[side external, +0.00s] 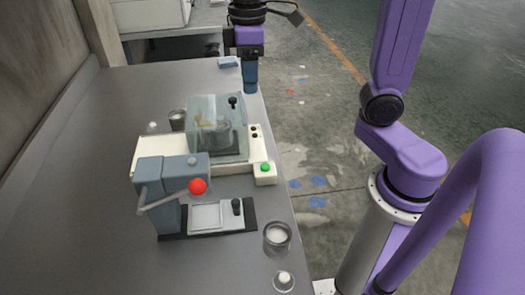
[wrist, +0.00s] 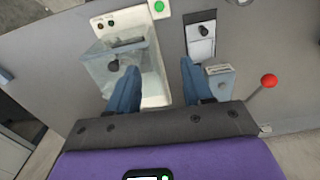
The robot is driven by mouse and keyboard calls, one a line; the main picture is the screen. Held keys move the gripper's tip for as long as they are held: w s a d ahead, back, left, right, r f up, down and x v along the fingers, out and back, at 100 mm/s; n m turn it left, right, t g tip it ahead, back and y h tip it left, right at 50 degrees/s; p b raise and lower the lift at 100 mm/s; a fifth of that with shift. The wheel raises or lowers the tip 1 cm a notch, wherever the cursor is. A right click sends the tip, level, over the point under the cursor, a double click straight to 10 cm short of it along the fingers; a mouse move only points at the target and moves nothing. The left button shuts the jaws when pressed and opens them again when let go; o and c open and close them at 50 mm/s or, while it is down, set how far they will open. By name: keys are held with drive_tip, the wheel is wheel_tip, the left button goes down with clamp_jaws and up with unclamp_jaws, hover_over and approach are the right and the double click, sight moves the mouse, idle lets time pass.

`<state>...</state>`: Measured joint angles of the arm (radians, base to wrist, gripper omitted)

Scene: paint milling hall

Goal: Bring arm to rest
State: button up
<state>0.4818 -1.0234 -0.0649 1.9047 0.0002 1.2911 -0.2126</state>
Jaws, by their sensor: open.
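My gripper (side external: 250,88) hangs pointing down at the far end of the grey bench, by its right edge, in the side external view. It is beyond the machines and apart from them. In the wrist view my gripper's two blue fingers (wrist: 160,66) are spread with a clear gap and nothing between them. In that side view the fingers overlap each other, so the gap does not show there.
On the bench (side external: 100,115) stand a cream machine with a clear cover (side external: 205,110), a green button box (side external: 265,173), a blue-grey device (side external: 163,190) with a red-knobbed lever (side external: 198,186), and cups, one in front (side external: 277,240). A blue-grey block (side external: 228,62) lies near my gripper.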

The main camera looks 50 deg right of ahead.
drive_tip(key=s+d+f+n, duration=0.1)
drive_tip(key=s+f+n, duration=0.1)
drive_tip(key=s+f, duration=0.3)
drive_tip(key=s+d+f+n, duration=0.1)
drive_tip(key=s+f, duration=0.3)
drive_tip(key=s, duration=1)
drive_tip(key=shift+d+f+n, duration=0.35)
drive_tip(key=shift+n, duration=0.15)
idle(0.5)
